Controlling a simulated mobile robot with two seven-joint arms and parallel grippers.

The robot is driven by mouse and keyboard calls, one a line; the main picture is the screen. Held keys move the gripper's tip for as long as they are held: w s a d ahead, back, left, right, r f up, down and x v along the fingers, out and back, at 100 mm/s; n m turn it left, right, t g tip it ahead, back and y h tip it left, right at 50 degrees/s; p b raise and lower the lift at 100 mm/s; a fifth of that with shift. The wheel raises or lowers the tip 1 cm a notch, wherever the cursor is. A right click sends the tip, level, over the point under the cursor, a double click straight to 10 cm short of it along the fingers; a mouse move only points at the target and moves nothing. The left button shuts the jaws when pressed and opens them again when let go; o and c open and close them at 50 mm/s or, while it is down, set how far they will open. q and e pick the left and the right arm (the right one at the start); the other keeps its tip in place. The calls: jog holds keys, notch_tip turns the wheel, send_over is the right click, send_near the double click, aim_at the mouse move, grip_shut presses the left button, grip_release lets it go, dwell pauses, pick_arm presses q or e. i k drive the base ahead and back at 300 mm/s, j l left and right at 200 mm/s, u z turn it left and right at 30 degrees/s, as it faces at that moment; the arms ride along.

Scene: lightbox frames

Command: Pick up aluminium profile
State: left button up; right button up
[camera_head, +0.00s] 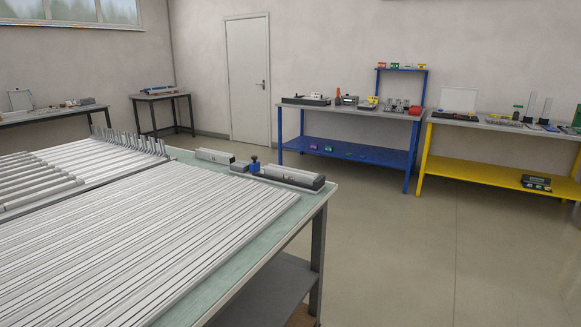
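Many long silver aluminium profiles (140,235) lie flat side by side on the near table at the lower left. Shorter, thicker bars (35,182) lie in a row at the left edge of that table. A row of short upright metal pieces (130,142) stands behind them. Neither of my grippers shows in the head view, so I cannot see whether they hold anything.
The near table (318,205) has a pale green top, with labelled blocks (290,175) and a blue item (255,164) along its back edge. A blue workbench (345,151) and a yellow workbench (500,168) stand by the back wall. The floor (420,255) between is clear.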

aim_at(292, 173)
jog(key=i+l, duration=0.45)
jog(key=i+l+u, duration=0.15)
jog(key=i+l, duration=0.7)
jog(key=l, duration=0.25)
jog(key=i+l+u, duration=0.1)
jog(key=i+l, duration=0.35)
jog(key=l, duration=0.1)
